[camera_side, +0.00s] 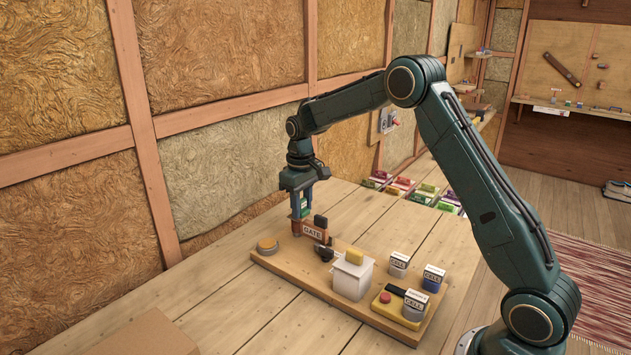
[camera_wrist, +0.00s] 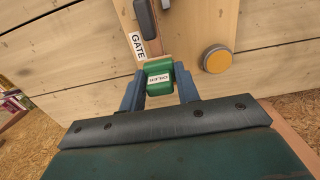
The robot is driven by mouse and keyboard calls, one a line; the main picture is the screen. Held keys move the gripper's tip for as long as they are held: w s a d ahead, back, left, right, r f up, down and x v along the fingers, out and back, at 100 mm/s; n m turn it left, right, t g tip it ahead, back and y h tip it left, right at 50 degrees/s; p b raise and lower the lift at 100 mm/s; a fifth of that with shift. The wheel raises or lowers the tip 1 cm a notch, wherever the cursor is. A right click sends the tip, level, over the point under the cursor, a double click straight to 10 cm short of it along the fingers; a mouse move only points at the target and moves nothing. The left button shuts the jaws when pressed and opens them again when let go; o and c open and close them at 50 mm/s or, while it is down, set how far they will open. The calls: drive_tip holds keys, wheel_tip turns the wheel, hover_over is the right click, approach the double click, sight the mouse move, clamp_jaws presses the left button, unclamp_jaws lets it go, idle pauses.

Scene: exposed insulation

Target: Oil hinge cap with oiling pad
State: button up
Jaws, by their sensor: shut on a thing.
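My gripper (camera_side: 301,205) points down over the left end of a wooden board. It is shut on a green oiling pad (camera_side: 305,210), a block with a white label that reads like "OILER" in the wrist view (camera_wrist: 159,70). The pad is just above or against the end of a reddish-brown bar labelled GATE (camera_side: 313,231); I cannot tell if they touch. The bar also shows in the wrist view (camera_wrist: 137,45). A round yellow-orange cap on a grey base (camera_side: 267,245) sits apart on the board's left end. No part is marked as the hinge cap; a cap under the pad could be hidden.
The wooden board (camera_side: 283,263) also carries a white box with a yellow top (camera_side: 351,277), several labelled blocks and a yellow block with a red button (camera_side: 385,297). Several coloured packs (camera_side: 400,184) lie behind. A cardboard box (camera_side: 150,335) stands front left. The insulated wall is close behind.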

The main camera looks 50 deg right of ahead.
drive_tip(key=shift+s, duration=0.6)
drive_tip(key=shift+w, duration=2.75)
drive_tip(key=shift+s, duration=2.9)
drive_tip(key=shift+r, duration=4.05)
